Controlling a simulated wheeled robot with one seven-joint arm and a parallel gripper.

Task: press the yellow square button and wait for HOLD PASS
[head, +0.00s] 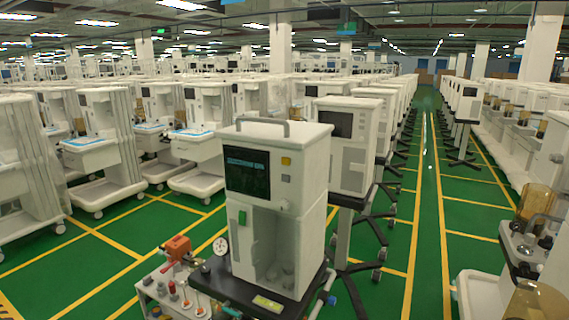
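The nearest anaesthesia cart (300,200) stands in the middle of the head view, white with a grey handle on top. A small yellow square button (286,161) sits on its front panel, right of the dark screen (247,173). The screen shows a line of bluish text at its top, too small to read; I cannot make out HOLD PASS. Below the yellow button is a small grey square (285,178). My gripper is not in view, and nothing covers the yellow button.
A bench with a dial gauge (220,246), an orange-red device (177,248) and red knobs stands at the cart's lower left. Rows of similar carts fill the hall behind. A green aisle (428,200) with yellow lines is open at right. Equipment with amber jars (535,202) stands far right.

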